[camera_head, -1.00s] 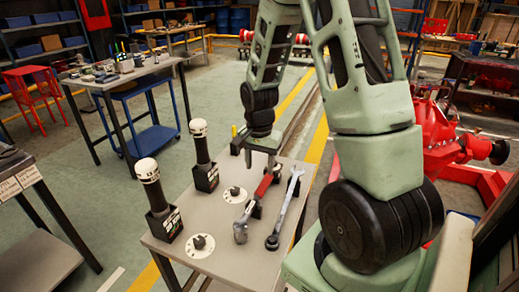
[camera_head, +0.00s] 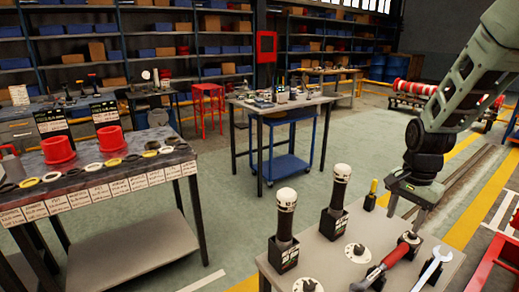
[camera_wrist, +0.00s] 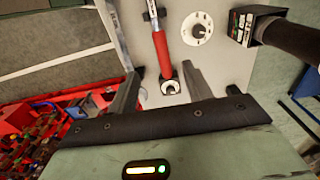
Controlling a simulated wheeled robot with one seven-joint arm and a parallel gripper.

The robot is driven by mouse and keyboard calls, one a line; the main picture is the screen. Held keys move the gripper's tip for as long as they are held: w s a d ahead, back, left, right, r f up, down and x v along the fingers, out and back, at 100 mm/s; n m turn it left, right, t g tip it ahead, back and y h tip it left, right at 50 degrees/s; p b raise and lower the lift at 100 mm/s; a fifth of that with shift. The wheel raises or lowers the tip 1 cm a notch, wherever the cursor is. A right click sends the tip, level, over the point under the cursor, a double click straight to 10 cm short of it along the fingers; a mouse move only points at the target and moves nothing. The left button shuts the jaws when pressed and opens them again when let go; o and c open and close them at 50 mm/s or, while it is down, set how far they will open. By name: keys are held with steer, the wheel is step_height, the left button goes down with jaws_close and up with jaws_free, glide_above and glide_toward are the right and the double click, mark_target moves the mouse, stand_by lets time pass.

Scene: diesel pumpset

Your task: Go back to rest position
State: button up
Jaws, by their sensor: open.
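My gripper (camera_head: 406,214) is at the right in the head view, over the far end of a red-handled tool (camera_head: 388,262) on the grey table. In the wrist view, my gripper's two fingers (camera_wrist: 160,86) are apart, with nothing held between them. The end of the red-handled tool (camera_wrist: 161,48) shows between and beyond them; the gap in height is hard to judge. A silver wrench (camera_head: 432,268) lies beside the tool, to its right. My arm comes down from the upper right and is partly cut off by the frame edge.
Two white-topped black tools (camera_head: 285,222) (camera_head: 339,190) stand upright in holders on the grey table (camera_head: 330,262). White round discs (camera_head: 358,252) lie near them. A workbench with red cups (camera_head: 58,150) stands at left. Green floor (camera_head: 235,225) is clear between the tables.

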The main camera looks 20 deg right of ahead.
steer(key=s+a+r+n, duration=0.15)
steer(key=a+n, duration=0.35)
steer(key=a, duration=0.5)
steer(key=s+a+r+n, duration=0.15)
steer(key=a+n, duration=0.35)
steer(key=a, duration=0.5)
steer(key=s+a+r+n, duration=0.2)
steer(key=s+a+n, duration=0.9)
steer(key=s+a, duration=0.2)
steer(key=shift+s+r+n+y, duration=0.3)
steer(key=shift+s+r+n, duration=0.05)
steer(key=shift+s+n, duration=0.05)
